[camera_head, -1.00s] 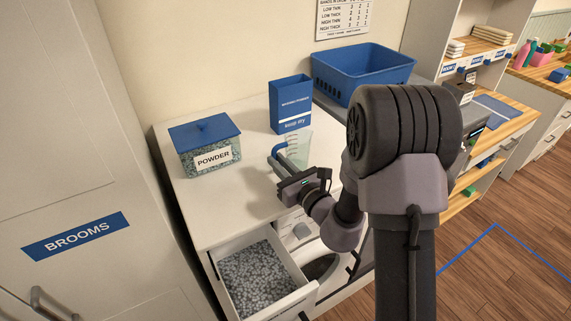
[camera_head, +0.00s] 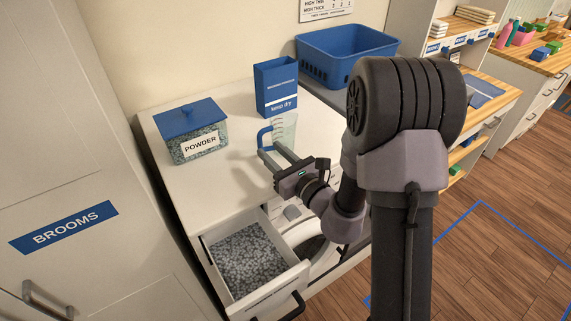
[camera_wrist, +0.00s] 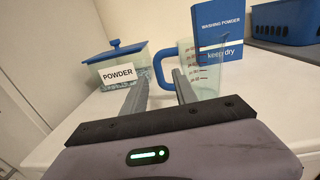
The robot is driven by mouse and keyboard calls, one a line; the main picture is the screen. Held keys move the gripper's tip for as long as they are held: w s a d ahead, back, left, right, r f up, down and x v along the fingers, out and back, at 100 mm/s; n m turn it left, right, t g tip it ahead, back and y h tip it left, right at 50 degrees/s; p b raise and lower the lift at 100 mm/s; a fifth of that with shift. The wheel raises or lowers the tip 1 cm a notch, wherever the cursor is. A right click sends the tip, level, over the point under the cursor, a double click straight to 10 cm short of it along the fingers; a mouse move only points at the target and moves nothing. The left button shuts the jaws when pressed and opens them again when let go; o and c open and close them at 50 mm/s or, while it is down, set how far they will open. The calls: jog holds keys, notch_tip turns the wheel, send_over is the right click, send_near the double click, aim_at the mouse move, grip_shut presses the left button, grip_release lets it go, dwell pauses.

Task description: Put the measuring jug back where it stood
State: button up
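The clear measuring jug (camera_head: 286,132) with red markings and a blue handle (camera_head: 264,138) stands upright on the white counter, in front of the washing powder box. It also shows in the wrist view (camera_wrist: 207,76), its handle (camera_wrist: 160,66) turned to the left. My gripper (camera_head: 271,152) is open and empty, just in front of the handle. In the wrist view its two fingers (camera_wrist: 160,78) are apart, with the handle showing beyond the gap between their tips. The right finger overlaps the lower part of the jug in this view; I cannot tell whether it touches.
A powder tub (camera_head: 192,140) with a blue lid stands left of the jug. The blue washing powder box (camera_head: 276,86) is right behind it. A blue basket (camera_head: 345,62) is at the back right. An open drawer (camera_head: 254,262) of grey granules juts out below the counter front.

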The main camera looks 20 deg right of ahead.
jog(key=v, duration=0.5)
jog(key=shift+s+d+f+b, duration=0.1)
jog(key=shift+s+d+b, duration=0.2)
jog(key=shift+b, duration=0.1)
jog(key=s+a+r+n+g+y+p, duration=0.55)
jog(key=a+r+n+y+p, duration=0.25)
jog(key=a+r+p, duration=0.2)
jog(key=s+a+r+n+g, duration=0.2)
jog(key=s+a+n+g, duration=0.3)
jog(key=s, duration=0.3)
jog(key=s+a+r+n+g, duration=0.2)
jog(key=s+a+n+g, duration=0.1)
jog(key=s+n+g, duration=0.35)
jog(key=s+d+f+n+t+h, duration=0.1)
jog(key=s+d+f+n+h, duration=0.1)
jog(key=s+d+n+h, duration=0.5)
jog(key=w+d+r+t+h, duration=0.3)
jog(key=d+r+t+h, duration=0.2)
jog(key=d, duration=0.1)
jog(key=shift+n, duration=0.45)
notch_tip(320, 180, down, 22)
jog(key=b, duration=2.2)
jog(key=shift+d+f+b, duration=0.15)
jog(key=shift+f+b, duration=0.05)
jog(key=shift+b, duration=0.2)
jog(key=shift+r+p, duration=0.55)
